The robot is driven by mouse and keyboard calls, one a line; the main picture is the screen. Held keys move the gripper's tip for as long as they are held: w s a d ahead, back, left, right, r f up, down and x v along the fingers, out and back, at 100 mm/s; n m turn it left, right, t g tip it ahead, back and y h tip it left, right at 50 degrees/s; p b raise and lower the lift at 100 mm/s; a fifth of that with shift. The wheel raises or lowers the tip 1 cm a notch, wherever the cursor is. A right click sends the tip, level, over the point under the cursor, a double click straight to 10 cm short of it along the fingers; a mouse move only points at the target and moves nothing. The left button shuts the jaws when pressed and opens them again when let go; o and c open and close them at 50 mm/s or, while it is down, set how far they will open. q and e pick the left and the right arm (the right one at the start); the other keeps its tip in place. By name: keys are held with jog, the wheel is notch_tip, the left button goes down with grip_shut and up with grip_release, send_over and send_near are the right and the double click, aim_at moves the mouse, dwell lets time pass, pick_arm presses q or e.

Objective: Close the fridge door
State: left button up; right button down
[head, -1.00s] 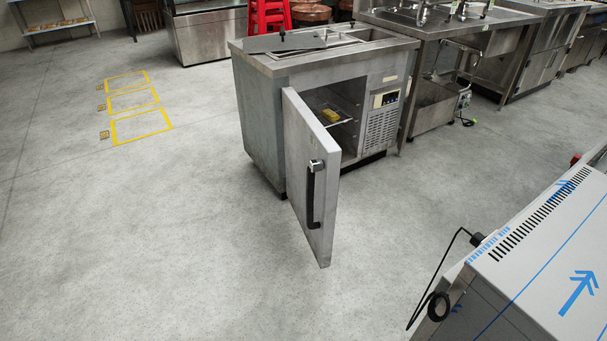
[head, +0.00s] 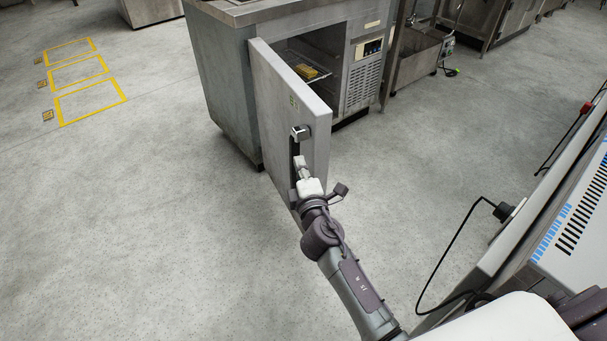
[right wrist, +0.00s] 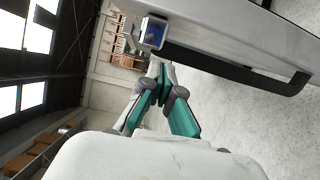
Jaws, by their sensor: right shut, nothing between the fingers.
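The fridge (head: 228,80) is a steel counter unit at the top of the head view. Its door (head: 277,98) stands wide open, swung out toward me, and the interior with a wire shelf shows behind it. A black handle (head: 295,150) with a light bracket runs down the door's outer face. My right gripper (head: 299,163) is in front of the handle in the head view and hides its lower part. In the right wrist view its fingers (right wrist: 162,75) are shut and empty, close beside the handle (right wrist: 225,68). I cannot tell whether they touch it. My left gripper is not in view.
A yellow item (head: 308,71) lies on the shelf inside the fridge. A steel sink unit (head: 418,55) stands right of the fridge. A steel appliance with blue markings (head: 570,230) and a black cable (head: 452,250) are at the right. The floor left of the door is clear.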

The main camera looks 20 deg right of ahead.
aim_at(294, 143)
jog(key=w, duration=0.4)
jog(key=shift+d, duration=0.25)
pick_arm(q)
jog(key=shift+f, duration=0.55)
pick_arm(e)
jog(key=shift+w+d, duration=0.15)
jog(key=shift+d, duration=0.85)
jog(key=shift+w+d, duration=0.15)
jog(key=shift+d, duration=0.85)
